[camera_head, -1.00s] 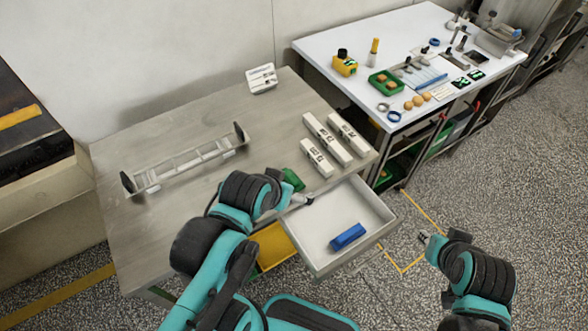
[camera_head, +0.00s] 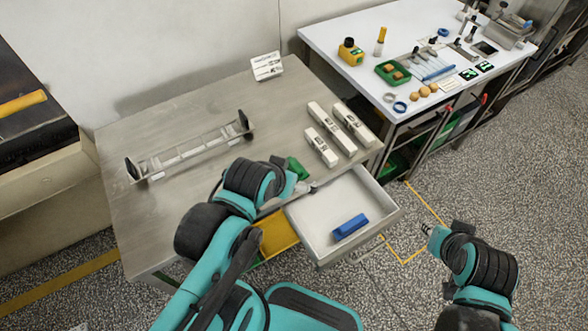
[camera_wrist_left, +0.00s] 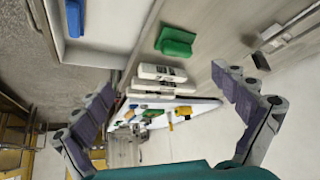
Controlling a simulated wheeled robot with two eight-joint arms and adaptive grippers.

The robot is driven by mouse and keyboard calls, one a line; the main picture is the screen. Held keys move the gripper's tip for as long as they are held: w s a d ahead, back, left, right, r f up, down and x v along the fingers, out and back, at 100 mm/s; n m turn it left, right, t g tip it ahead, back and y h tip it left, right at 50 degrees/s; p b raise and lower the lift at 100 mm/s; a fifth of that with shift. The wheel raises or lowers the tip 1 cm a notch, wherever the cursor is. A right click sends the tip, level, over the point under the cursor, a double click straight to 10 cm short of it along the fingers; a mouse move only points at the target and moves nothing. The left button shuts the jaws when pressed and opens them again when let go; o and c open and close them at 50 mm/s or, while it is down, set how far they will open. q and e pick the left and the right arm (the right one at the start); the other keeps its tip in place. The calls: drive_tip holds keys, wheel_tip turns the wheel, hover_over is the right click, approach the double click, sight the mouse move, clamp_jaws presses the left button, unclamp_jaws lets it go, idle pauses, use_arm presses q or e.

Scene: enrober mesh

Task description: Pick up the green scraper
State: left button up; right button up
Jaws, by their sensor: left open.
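The green scraper (camera_head: 298,168) lies on the steel table near its front edge, behind the open drawer. In the head view my left arm hides part of it. It shows in the left wrist view (camera_wrist_left: 175,41), ahead of the jaws and near the top of the picture. My left gripper (camera_wrist_left: 168,95) is open, its two fingers wide apart with nothing between them, and not touching the scraper. In the head view my left gripper (camera_head: 308,187) is mostly hidden by its own arm, near the drawer's back corner. My right gripper (camera_head: 431,232) is over the floor, right of the drawer.
The open white drawer (camera_head: 318,244) holds a blue object (camera_head: 350,227). Several white blocks (camera_head: 331,131) stand right of the scraper. A long frame (camera_head: 190,149) lies on the table's left. A white sign (camera_head: 266,66) stands at the back. The table middle is clear.

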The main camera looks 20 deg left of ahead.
use_arm(q)
drive_tip(key=shift+w+r, duration=0.1)
drive_tip(key=c, duration=0.9)
drive_tip(key=shift+w+a+r+n+g, duration=0.2)
drive_tip(key=shift+w+n+g, duration=0.1)
drive_tip(key=shift+n, duration=0.1)
drive_tip(key=c, duration=0.3)
drive_tip(key=n+g+p, duration=0.4)
drive_tip(key=n+g, duration=0.2)
drive_tip(key=n, duration=0.4)
hover_over(294, 164)
wheel_tip(294, 164, down, 4)
drive_tip(key=shift+a+r, duration=0.15)
drive_tip(key=shift+r, duration=0.1)
drive_tip(key=shift+c, duration=0.2)
drive_tip(key=shift+w+a+f+n+g, duration=0.1)
drive_tip(key=shift+w+f+n+g, duration=0.1)
drive_tip(key=shift+f+n+g, duration=0.25)
drive_tip(key=f+b, duration=0.1)
drive_tip(key=f, duration=0.1)
drive_tip(key=f+b, duration=0.1)
drive_tip(key=f, duration=0.2)
drive_tip(key=f+b, duration=0.1)
drive_tip(key=f, duration=0.1)
drive_tip(key=shift+s+d+f, duration=0.15)
drive_tip(key=shift+d+f, duration=0.1)
drive_tip(key=shift+f, duration=0.1)
